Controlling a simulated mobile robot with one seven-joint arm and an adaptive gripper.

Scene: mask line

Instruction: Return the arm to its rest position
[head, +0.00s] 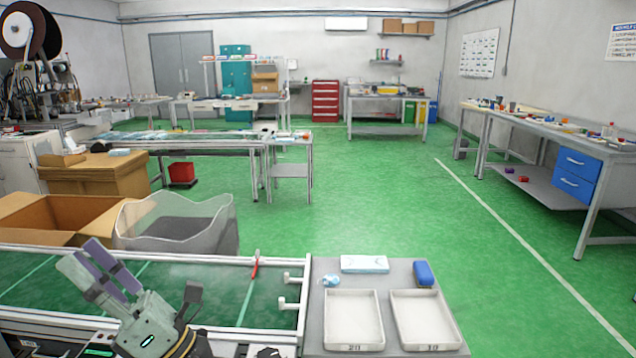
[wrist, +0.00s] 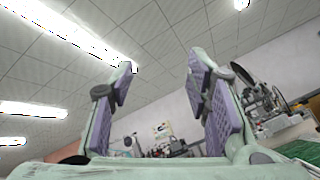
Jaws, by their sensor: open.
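My gripper (head: 92,264) is at the lower left of the head view, raised above the near end of the green conveyor belt (head: 200,285). Its two fingers with purple pads point up and to the left. In the wrist view my gripper (wrist: 163,90) is open, with a wide gap between the pads and nothing in it. The wrist camera looks up at the ceiling and lamps, with the room's back area low in the picture. My arm below the gripper shows only in part.
Right of the belt, a grey table holds two white trays (head: 354,346) (head: 425,346), a light blue packet (head: 364,264), a crumpled blue item (head: 331,281) and a blue block (head: 423,273). A cardboard box (head: 40,205) and a translucent bin (head: 175,241) stand behind the belt.

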